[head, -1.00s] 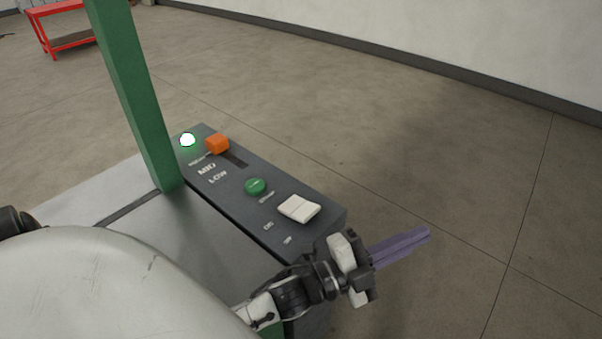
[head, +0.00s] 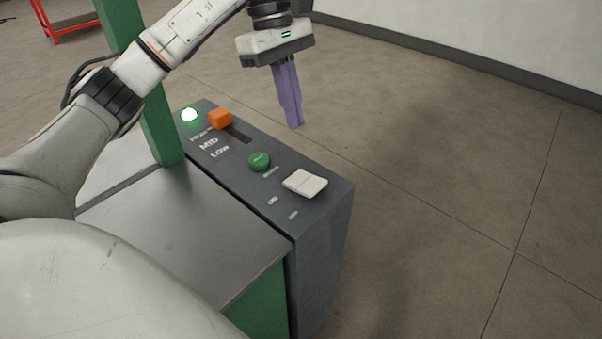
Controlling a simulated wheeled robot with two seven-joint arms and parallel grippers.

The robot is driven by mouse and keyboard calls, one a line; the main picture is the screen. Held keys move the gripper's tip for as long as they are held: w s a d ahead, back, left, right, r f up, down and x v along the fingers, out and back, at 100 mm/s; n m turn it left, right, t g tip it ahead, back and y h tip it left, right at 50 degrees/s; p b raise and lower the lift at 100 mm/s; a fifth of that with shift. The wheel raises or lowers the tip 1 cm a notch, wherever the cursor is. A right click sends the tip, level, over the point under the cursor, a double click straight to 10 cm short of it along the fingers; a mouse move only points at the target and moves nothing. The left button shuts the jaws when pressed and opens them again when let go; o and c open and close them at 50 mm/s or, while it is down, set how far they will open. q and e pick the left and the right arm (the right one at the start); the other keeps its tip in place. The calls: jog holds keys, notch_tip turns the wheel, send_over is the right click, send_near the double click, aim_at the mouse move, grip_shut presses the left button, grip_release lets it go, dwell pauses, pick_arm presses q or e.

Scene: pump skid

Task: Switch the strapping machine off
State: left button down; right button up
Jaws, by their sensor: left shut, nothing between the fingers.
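The strapping machine's dark grey control panel (head: 325,208) runs from the upper left to the lower right of the head view. On it are a lit green-white lamp (head: 190,115), an orange slider knob (head: 220,118) at the upper end of its slot by the speed labels, a green round button (head: 259,161), and a white rocker switch (head: 305,183) with two small labels below it, too small to read surely. My left gripper (head: 294,124) is shut and empty, its purple fingers pointing down, appearing above and beyond the green button and rocker, apart from both. My right gripper is not in view.
A green post (head: 160,135) rises from the machine beside the panel's lamp end. The machine's flat grey top (head: 200,235) lies left of the panel. A red bench (head: 75,28) stands far back left. The floor to the right is clear.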

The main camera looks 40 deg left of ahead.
aim_at(309, 187)
pick_arm(q)
jog(key=shift+a+r, duration=0.1)
jog(key=shift+a, duration=0.05)
jog(key=x, duration=1.4)
jog(key=shift+s+a+p, duration=0.1)
jog(key=shift+p, duration=0.3)
